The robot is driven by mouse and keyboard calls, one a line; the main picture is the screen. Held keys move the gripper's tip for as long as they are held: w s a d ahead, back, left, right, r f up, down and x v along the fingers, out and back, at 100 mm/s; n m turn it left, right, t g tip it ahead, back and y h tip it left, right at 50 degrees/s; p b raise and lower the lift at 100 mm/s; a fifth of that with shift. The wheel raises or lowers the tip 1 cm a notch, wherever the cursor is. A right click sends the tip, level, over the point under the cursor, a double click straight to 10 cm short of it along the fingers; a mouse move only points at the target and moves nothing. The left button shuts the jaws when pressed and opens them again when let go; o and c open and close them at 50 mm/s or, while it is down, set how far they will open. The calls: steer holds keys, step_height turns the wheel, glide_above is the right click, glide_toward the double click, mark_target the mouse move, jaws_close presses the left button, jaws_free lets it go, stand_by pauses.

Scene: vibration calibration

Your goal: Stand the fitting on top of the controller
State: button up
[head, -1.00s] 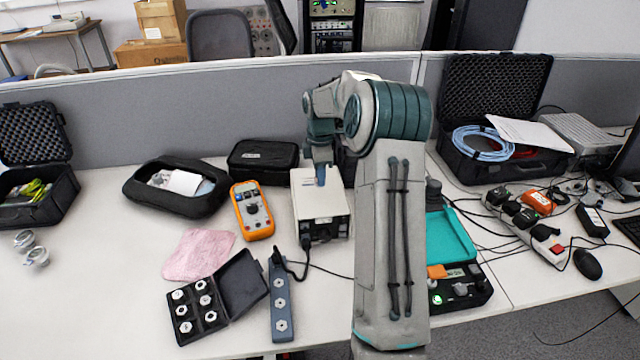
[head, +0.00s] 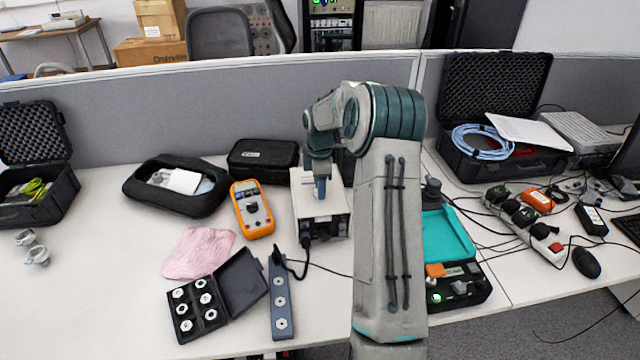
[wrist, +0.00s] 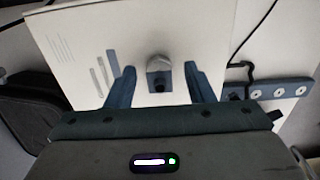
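The controller is a white box (head: 307,207) in the middle of the table, and its white top (wrist: 105,28) fills much of the wrist view. A small grey, round-ended fitting (wrist: 158,63) shows between my fingers, over the controller's top. A dark part shows just below its round end. My gripper (wrist: 158,82) is open, with a gap between each finger and the fitting. In the head view my gripper (head: 320,190) points down at the controller's top. The fitting cannot be made out there, and its base is not clear.
An orange multimeter (head: 252,210) and a black case (head: 262,160) stand close to the controller. A pink cloth (head: 199,253), an open box of several nuts (head: 235,285) and a blue-grey strip (head: 281,305) lie in front. Two metal pieces (head: 37,256) lie at far left. A cable runs beside the controller.

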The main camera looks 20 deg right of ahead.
step_height(320, 180, up, 12)
steer(key=f, duration=0.1)
steer(key=s+a+r+m, duration=0.2)
steer(key=s+a+r, duration=0.3)
steer(key=a, duration=0.1)
steer(key=s+a+m+t, duration=0.1)
steer(key=s+a+m, duration=0.2)
steer(key=s, duration=0.6)
steer(key=s+a+f+m+t, duration=0.1)
steer(key=s+a+m, duration=0.3)
steer(key=s, duration=0.5)
steer(key=s+a+m+t, duration=0.1)
steer(key=s+a+m, duration=0.3)
steer(key=s, duration=0.5)
steer(key=shift+s+f+m, duration=0.3)
steer(key=shift+s+m, duration=0.1)
steer(key=shift+m, duration=0.6)
steer(key=shift+a, duration=0.1)
steer(key=shift+c, duration=1.3)
